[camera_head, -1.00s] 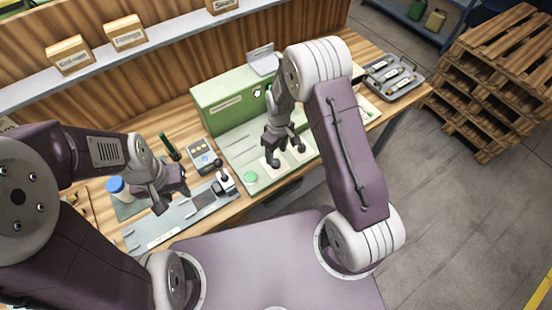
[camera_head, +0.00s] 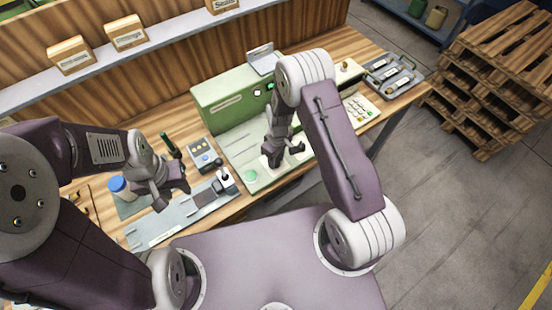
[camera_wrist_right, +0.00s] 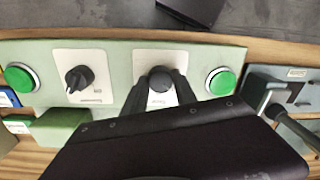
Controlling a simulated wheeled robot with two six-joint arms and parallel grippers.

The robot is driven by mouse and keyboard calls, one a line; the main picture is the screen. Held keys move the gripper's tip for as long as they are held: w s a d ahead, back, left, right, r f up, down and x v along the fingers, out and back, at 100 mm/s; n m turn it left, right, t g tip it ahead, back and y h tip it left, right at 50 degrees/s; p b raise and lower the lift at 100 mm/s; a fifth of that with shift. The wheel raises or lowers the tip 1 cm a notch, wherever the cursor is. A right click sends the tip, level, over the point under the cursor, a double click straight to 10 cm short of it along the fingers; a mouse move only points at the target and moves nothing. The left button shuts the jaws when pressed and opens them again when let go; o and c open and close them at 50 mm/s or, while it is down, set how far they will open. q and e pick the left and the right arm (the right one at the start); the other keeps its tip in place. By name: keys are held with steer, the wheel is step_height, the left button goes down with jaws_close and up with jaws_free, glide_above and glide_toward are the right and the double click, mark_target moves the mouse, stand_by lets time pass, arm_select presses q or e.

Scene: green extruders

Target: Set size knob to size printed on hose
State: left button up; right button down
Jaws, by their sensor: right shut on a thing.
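The green extruder (camera_head: 228,100) stands on the workbench, with a pale green control panel along its front. In the right wrist view the panel has two dark knobs on white plates: a free knob (camera_wrist_right: 78,78) on the left and a second knob (camera_wrist_right: 161,77) on the right. My right gripper (camera_wrist_right: 160,90) is shut on the second knob; it also shows low at the panel in the head view (camera_head: 284,158). The plate lettering is too small to read. My left gripper (camera_head: 168,192) hangs over the bench's left part; its finger gap is unclear. I cannot make out a size printed on a hose.
Green buttons (camera_wrist_right: 20,77) and (camera_wrist_right: 220,82) flank the knobs. A grey fixture (camera_wrist_right: 270,88) lies beside the panel. A blue-capped container (camera_head: 117,186) stands near my left arm. A grey tray (camera_head: 392,76) with several items sits at the bench's right end.

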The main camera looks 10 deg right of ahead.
steer(key=shift+m, duration=0.3)
steer(key=m, duration=0.4)
steer(key=shift+b, duration=0.35)
steer(key=m, duration=0.4)
steer(key=shift+m+t, duration=0.3)
steer(key=shift+m, duration=0.4)
steer(key=c, duration=1)
jaws_free()
steer(key=shift+r, duration=0.15)
